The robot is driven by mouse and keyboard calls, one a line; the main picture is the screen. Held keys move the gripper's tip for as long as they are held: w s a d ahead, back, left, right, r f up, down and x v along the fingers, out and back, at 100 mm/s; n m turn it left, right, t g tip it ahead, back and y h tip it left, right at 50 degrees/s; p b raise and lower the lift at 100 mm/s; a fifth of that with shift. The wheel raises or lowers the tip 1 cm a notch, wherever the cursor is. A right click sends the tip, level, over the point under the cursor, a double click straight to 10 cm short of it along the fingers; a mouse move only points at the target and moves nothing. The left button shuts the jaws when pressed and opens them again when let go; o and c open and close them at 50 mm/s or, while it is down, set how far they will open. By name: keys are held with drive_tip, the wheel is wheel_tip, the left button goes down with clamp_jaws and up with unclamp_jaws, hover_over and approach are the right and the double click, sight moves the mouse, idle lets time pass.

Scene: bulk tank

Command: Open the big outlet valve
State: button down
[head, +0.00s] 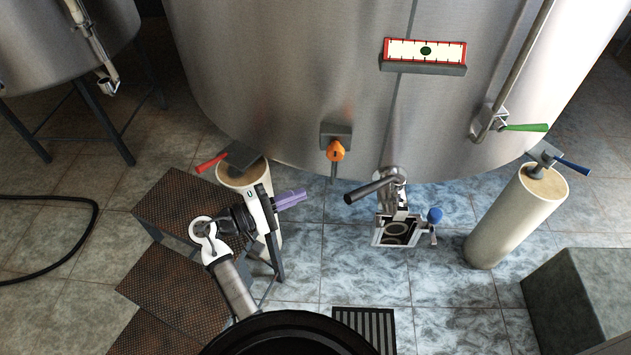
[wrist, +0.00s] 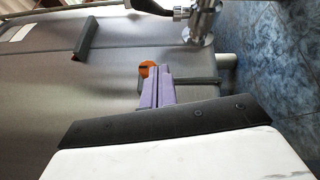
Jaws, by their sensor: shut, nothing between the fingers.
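The big outlet valve (head: 393,182) sticks out low on the front of the large steel tank. Its lever (head: 370,189) has a dark grip and points left, roughly across the pipe. In the wrist view the shiny valve body (wrist: 197,25) is at the top, right of centre, and the lever is largely cut off. My gripper (head: 305,195) has purple fingers, shut and empty, left of the lever and apart from it. In the wrist view the shut fingers (wrist: 156,72) overlap the orange fitting (wrist: 147,68) behind them.
An orange-handled fitting (head: 335,150) hangs on the tank between gripper and valve. A square clamp frame with a blue knob (head: 435,215) sits below the valve. Pale posts carry a red lever (head: 211,162) and a blue lever (head: 573,167). A grey block (head: 580,295) stands right.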

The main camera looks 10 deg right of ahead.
sight(351, 200)
drive_tip(key=s+d+r+p, duration=0.1)
drive_tip(key=d+p, duration=0.3)
drive_tip(key=d, duration=0.7)
drive_tip(key=shift+s+d+r, duration=0.15)
drive_tip(key=shift+s+d, duration=0.05)
drive_tip(key=shift+s, duration=0.15)
drive_tip(key=shift+s+d+n+t+y+p, duration=0.15)
drive_tip(key=shift+s+n+t+p, duration=0.2)
drive_tip(key=shift+s+t, duration=0.15)
drive_tip(key=shift+s+d+n+t+y+p, duration=0.15)
drive_tip(key=shift+s+n+t+p, duration=0.15)
drive_tip(key=shift+s+t, duration=0.2)
drive_tip(key=shift+s+d+t, duration=0.1)
drive_tip(key=shift+s+t, duration=0.2)
drive_tip(key=shift+s, duration=0.05)
drive_tip(key=s+d, duration=0.1)
drive_tip(key=s, duration=0.2)
drive_tip(key=shift+d, duration=0.35)
